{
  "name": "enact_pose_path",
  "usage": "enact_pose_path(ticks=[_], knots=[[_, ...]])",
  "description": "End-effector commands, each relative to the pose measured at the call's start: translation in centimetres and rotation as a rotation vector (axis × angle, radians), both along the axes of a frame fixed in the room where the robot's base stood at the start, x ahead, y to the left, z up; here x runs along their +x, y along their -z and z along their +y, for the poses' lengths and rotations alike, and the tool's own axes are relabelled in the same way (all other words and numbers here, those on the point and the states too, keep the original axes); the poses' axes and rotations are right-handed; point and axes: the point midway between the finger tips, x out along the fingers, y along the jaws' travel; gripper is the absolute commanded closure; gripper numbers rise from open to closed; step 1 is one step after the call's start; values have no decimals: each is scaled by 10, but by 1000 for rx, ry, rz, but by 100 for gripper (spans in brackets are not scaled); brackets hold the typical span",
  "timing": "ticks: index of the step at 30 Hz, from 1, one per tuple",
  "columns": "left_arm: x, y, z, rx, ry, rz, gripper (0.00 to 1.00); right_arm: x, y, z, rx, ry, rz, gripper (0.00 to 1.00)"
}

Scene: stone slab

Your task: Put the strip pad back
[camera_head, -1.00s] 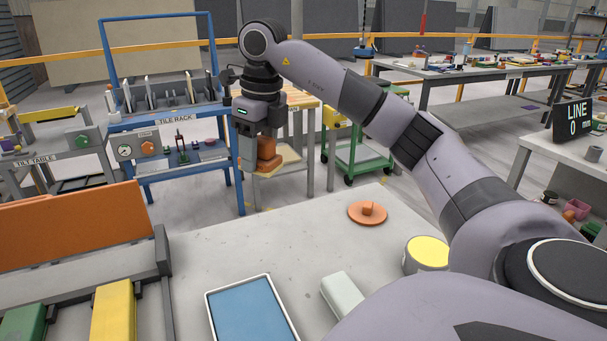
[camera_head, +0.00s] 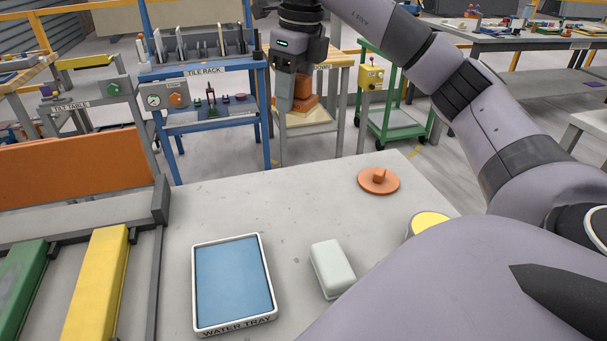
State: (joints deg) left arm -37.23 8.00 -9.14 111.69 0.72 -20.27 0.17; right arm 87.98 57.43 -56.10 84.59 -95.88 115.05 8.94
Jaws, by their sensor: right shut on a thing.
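My right gripper (camera_head: 292,100) points down beyond the far edge of the stone slab (camera_head: 300,205), in front of a small wooden-topped stand (camera_head: 335,62). It is shut on an orange block (camera_head: 303,88) with a wider lower part; the near finger hides part of it. This orange block may be the strip pad, but no label on it shows. Whether it touches the stand's lower shelf (camera_head: 308,124), I cannot tell. My left gripper is not in view.
The slab holds a blue water tray (camera_head: 232,280), a pale rounded block (camera_head: 332,268), an orange disc with a knob (camera_head: 378,180) and a yellow-topped tin (camera_head: 428,221). Green (camera_head: 22,275) and yellow (camera_head: 97,285) bars lie left. A blue tile rack (camera_head: 205,72) stands behind.

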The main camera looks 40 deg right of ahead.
Motion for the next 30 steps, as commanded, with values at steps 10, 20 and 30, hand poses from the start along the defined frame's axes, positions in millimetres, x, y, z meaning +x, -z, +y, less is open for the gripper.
enact_pose_path(ticks=[10,20,30], knots=[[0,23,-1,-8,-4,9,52,-1,45,1,1,-6,5,72],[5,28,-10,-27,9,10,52,-2,121,0,-2,-3,6,72],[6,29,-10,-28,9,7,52,-1,160,0,-1,-3,1,72]])
